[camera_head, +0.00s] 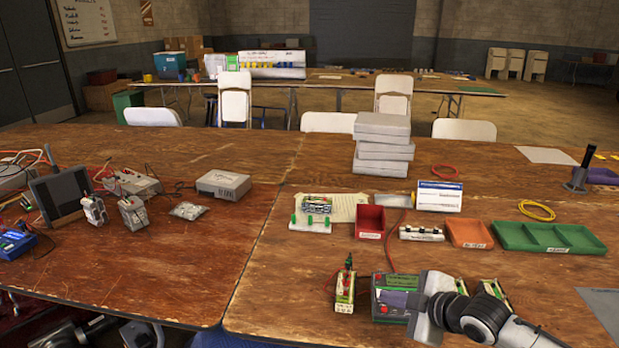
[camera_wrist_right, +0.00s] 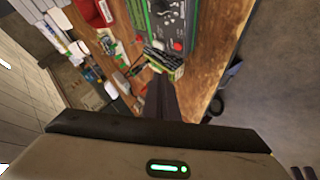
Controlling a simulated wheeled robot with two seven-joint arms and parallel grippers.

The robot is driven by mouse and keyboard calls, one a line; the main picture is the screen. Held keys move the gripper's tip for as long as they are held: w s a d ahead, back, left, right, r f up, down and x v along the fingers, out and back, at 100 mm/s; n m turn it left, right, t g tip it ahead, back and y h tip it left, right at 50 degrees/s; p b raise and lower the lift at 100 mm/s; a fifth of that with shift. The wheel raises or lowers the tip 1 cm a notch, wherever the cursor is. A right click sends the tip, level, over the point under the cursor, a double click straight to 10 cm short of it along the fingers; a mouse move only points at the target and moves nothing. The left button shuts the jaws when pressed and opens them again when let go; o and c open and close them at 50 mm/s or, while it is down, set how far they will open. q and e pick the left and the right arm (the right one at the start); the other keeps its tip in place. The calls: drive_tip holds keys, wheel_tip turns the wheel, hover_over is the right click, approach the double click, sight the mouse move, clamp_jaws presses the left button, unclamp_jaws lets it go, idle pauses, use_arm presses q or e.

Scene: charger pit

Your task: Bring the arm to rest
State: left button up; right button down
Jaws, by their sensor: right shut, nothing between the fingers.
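My right arm comes in from the lower right in the head view. Its gripper (camera_head: 397,300) is over the front of the green and grey charger (camera_head: 381,284), with its body hiding much of that unit. In the right wrist view the dark fingers (camera_wrist_right: 161,98) are together with nothing between them. A battery pack (camera_wrist_right: 165,62) appears just beyond the tips, beside the charger (camera_wrist_right: 167,22). Whether the fingers touch anything is unclear. Grey and black parts at the bottom left of the head view look like my left arm; its gripper (camera_head: 140,335) is barely visible below the table edge.
A green-and-yellow pack (camera_head: 345,287) stands left of the charger. Behind are a red bin (camera_head: 370,222), an orange tray (camera_head: 469,234), a green tray (camera_head: 548,238) and stacked grey boxes (camera_head: 382,145). Instruments and cables crowd the left. The front-middle tabletop is bare.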

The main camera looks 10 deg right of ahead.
drive_tip(key=s+a+f+m+y, duration=0.1)
drive_tip(key=s+a+f+m, duration=0.4)
drive_tip(key=s+a+f, duration=0.65)
drive_tip(key=s+d+f+m+h, duration=0.1)
drive_tip(key=s+d+f+m, duration=0.1)
drive_tip(key=s, duration=0.7)
drive_tip(key=s+d+f+m+g+h, duration=0.1)
drive_tip(key=s+d+f+m+h, duration=0.1)
drive_tip(key=s+m, duration=0.4)
drive_tip(key=s+d+f, duration=0.1)
drive_tip(key=s+f, duration=0.1)
drive_tip(key=s, duration=0.2)
drive_tip(key=shift+s+d+f, duration=0.15)
drive_tip(key=shift+f, duration=0.2)
